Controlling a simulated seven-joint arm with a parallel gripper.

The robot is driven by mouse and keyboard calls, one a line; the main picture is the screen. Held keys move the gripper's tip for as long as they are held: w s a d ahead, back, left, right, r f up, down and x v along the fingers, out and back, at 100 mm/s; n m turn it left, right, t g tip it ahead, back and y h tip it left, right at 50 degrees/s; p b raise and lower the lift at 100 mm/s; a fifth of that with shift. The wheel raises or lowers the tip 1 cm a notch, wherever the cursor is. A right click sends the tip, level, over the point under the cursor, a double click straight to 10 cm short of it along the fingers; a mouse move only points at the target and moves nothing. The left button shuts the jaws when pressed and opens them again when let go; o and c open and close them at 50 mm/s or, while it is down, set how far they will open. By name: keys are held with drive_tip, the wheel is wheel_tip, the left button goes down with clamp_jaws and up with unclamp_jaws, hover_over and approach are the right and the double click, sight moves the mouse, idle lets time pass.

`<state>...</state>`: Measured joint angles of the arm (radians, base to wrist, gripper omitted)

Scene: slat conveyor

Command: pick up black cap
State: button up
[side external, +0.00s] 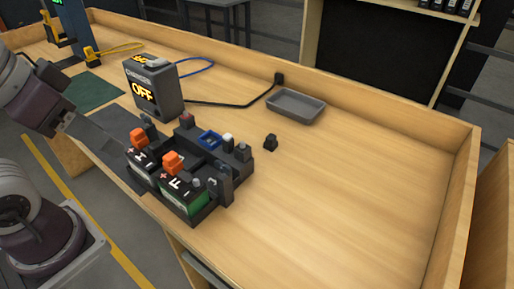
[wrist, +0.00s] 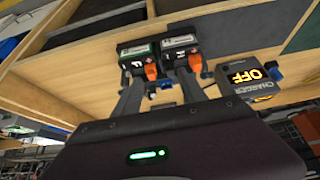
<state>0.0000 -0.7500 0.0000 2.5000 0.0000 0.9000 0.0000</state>
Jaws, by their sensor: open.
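A small black cap (side external: 270,142) stands alone on the wooden bench in the side view, right of the battery holder and in front of the grey tray. I cannot make it out in the wrist view. My gripper (side external: 66,121) is at the far left of the side view, well away from the cap, with the battery holder between them. In the wrist view my gripper (wrist: 160,75) shows two grey fingers apart with nothing held between them.
The black battery holder (side external: 206,214) carries two batteries with orange caps (side external: 173,162) and several small posts. A charger (side external: 154,88) reading OFF stands behind it, its black cable running to the back wall. A grey tray (side external: 296,106) lies nearby. The bench's right side is clear.

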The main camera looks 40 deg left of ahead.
idle(0.4)
drive_tip(key=w+d+r+m+g, duration=0.1)
drive_tip(key=w+r+m, duration=0.3)
drive_tip(key=w, duration=0.4)
drive_tip(key=m+g, duration=0.5)
drive_tip(key=m, duration=0.8)
hover_over(274, 138)
drive_tip(key=f, duration=1.4)
drive_tip(key=shift+d+f, duration=0.2)
drive_tip(key=f, duration=0.6)
drive_tip(key=shift+a+f, duration=0.2)
drive_tip(key=shift+f, duration=0.35)
clamp_jaws()
